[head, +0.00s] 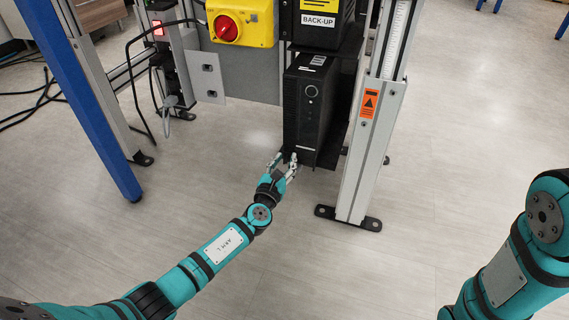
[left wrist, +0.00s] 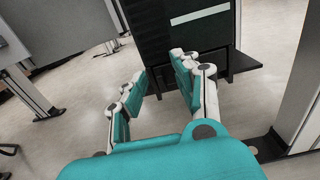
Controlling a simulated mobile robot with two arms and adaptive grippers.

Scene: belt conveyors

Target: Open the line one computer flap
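The black computer (head: 308,110) stands upright on a dark shelf in the metal frame, with a round button on its upper front. A separate flap edge is hard to make out on its front. My left gripper (head: 284,162) is at the lower front of the computer, its fingers spread. In the left wrist view the computer (left wrist: 158,28) fills the upper middle, and the spread fingers of my left gripper (left wrist: 160,72) are in front of its lower part with nothing between them. I cannot tell whether a fingertip touches it. My right gripper is out of view.
An aluminium post (head: 375,140) stands close to the right of the computer. A yellow box with a red knob (head: 227,28) and a grey plate (head: 207,76) are to the left. A BACK-UP box (head: 319,22) is above. The floor in front is clear.

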